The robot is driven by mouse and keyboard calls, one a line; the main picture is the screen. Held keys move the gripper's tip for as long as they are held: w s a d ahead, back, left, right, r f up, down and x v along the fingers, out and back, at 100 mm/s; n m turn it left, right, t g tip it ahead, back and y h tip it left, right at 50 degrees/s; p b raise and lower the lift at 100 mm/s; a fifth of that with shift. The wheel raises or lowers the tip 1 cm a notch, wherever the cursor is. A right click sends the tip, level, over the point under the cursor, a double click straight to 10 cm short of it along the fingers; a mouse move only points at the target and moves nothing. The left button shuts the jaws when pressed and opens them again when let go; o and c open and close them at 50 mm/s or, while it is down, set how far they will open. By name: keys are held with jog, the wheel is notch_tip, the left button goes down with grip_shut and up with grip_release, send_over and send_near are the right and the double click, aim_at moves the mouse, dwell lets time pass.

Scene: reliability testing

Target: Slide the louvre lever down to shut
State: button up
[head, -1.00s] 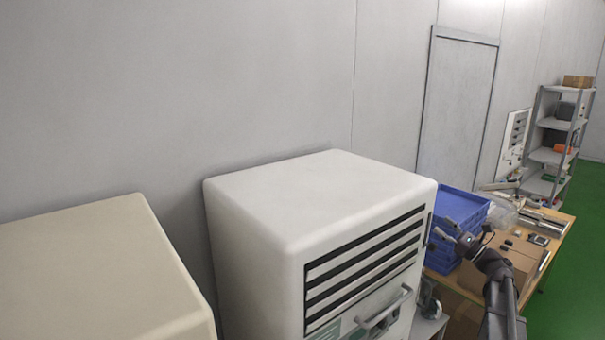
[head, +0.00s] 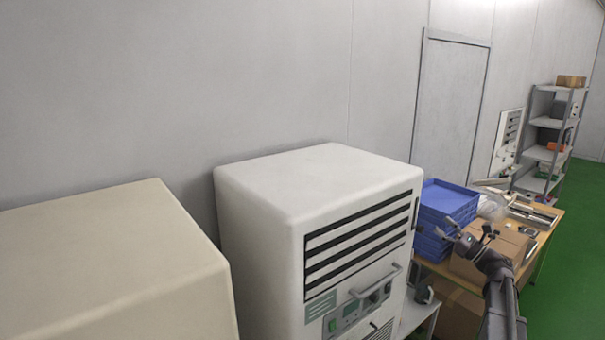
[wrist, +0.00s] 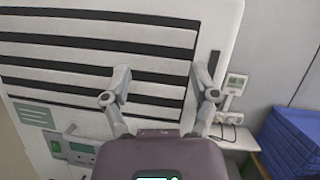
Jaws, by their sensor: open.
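A white cabinet (head: 320,185) stands in the head view, with dark louvre openings between pale slats (head: 360,235) on its front. The louvre front fills much of the wrist view (wrist: 85,48). A narrow dark upright strip (wrist: 214,64) sits right of the slats there; it looks like the lever or its slot, too small to tell which. It also shows at the front's right edge in the head view (head: 416,214). My gripper (wrist: 162,82) is open and empty, its fingers spread before the louvres, the right one near the strip. In the head view my gripper (head: 466,234) is right of the cabinet.
A handle (head: 375,282) and green-labelled control panel (head: 350,311) lie below the louvres. A cream cabinet (head: 110,260) stands at left. Blue crates (head: 448,205) and a cardboard box (head: 490,257) crowd the table at right.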

jog(key=s+a+f+n+g+h, duration=0.2)
jog(key=s+a+f+n+g, duration=0.35)
jog(key=a, duration=0.55)
jog(key=s+a+f+n+g+h, duration=0.2)
jog(key=a+f+n+g, duration=0.35)
jog(key=a+f, duration=0.4)
jog(key=s+a+f+n+g+h, duration=0.2)
jog(key=s+f+n+h, duration=0.35)
jog(key=s+n, duration=0.2)
jog(key=s+a+f+n+g+h, duration=0.2)
jog(key=s+f+n+h, duration=0.35)
jog(key=s+n, duration=0.2)
jog(key=s+f+g+b, duration=0.1)
jog(key=s+f+b, duration=0.2)
jog(key=f+b, duration=1.2)
jog(key=shift+s+f+m+h+b, duration=0.2)
jog(key=shift+m+h+b, duration=0.1)
jog(key=shift+m+b, duration=0.15)
dwell(0.8)
